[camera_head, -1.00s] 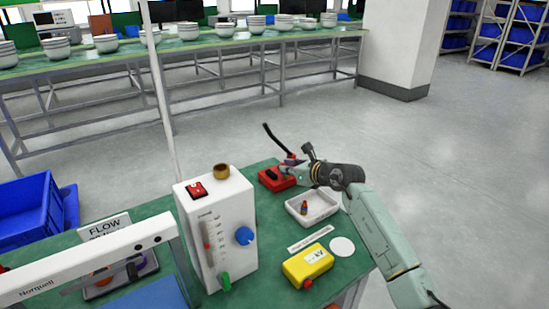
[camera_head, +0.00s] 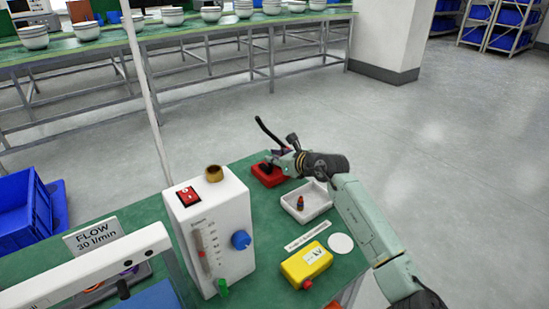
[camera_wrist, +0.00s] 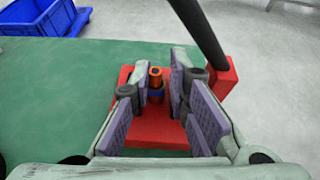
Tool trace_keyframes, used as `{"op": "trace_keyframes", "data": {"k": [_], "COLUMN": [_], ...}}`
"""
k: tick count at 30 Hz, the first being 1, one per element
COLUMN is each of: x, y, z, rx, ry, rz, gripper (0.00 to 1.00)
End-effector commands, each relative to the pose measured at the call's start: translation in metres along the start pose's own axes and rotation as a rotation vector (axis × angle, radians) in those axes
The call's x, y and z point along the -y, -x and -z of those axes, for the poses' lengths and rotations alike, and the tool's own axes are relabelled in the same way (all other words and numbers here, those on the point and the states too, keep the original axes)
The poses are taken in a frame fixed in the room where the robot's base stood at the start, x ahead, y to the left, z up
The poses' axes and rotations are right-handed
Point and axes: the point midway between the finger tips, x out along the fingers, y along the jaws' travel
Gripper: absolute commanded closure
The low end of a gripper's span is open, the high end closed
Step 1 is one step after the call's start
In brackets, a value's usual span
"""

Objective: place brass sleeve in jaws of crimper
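The crimper (camera_head: 270,178) is a red block with a long black lever, at the far right corner of the green bench. My gripper (camera_wrist: 154,94) is at the crimper, with its purple pads apart. An upright orange-brown sleeve with a blue band (camera_wrist: 155,78) shows between the fingertips, over the red crimper body (camera_wrist: 150,130) in the wrist view. A narrow gap shows on either side of the sleeve. I cannot tell how deep it sits in the jaws. The head view hides the fingertips and this sleeve.
A white tray (camera_head: 317,209) holds a small orange and dark piece (camera_head: 300,203). A yellow box (camera_head: 306,264), a white disc (camera_head: 341,243) and a tall white flow unit (camera_head: 214,240) with a brass ring (camera_head: 214,173) stand nearby. The crimper's black lever (camera_wrist: 196,30) rises close to my right finger.

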Motion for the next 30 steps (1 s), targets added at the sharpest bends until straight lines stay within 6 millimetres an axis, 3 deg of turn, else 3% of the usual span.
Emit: {"op": "trace_keyframes", "data": {"k": [13, 24, 30], "x": [0.001, 0.001, 0.001], "y": [0.005, 0.08, 0.111], "z": [-0.001, 0.001, -0.001], "rx": [-0.001, 0.0, -0.001], "ry": [0.0, 0.002, 0.001], "rz": [0.001, 0.003, 0.002], "gripper": [0.8, 0.8, 0.8]}}
